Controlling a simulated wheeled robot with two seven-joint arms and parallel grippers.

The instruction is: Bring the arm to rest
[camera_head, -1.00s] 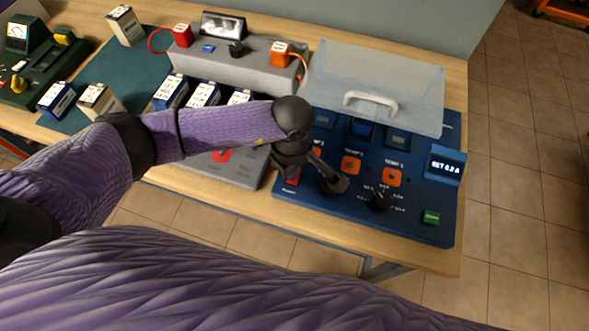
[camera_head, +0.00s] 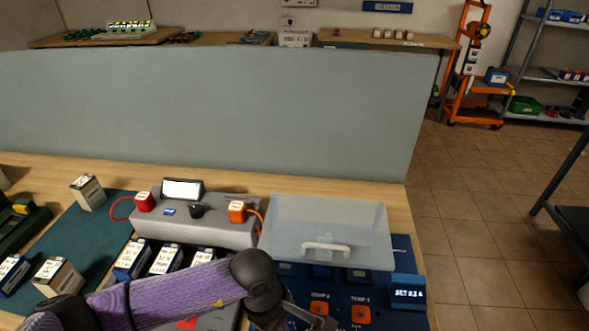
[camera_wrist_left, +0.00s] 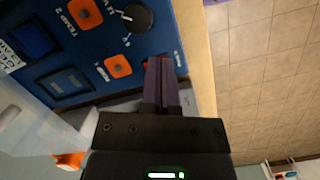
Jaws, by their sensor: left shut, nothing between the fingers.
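My left arm comes in from the lower left in the head view, in front of the grey charger and over the lower left part of the blue panel (camera_head: 402,244). Its gripper (camera_head: 300,318) is at the bottom edge of the picture, partly cut off. In the left wrist view the gripper (camera_wrist_left: 163,68) has its fingers together with nothing between them. They are by the blue panel's edge, beside an orange button (camera_wrist_left: 118,66) and below a black knob (camera_wrist_left: 133,18); I cannot tell whether they touch it. My right gripper is not in view.
A clear lid (camera_head: 325,220) stands over the panel's rear, with a display (camera_head: 408,292) at its right. The grey charger (camera_head: 215,233), with red (camera_head: 144,201) and orange (camera_head: 237,211) plugs, is left of it. Several batteries stand farther left. A grey partition (camera_head: 220,120) rises behind.

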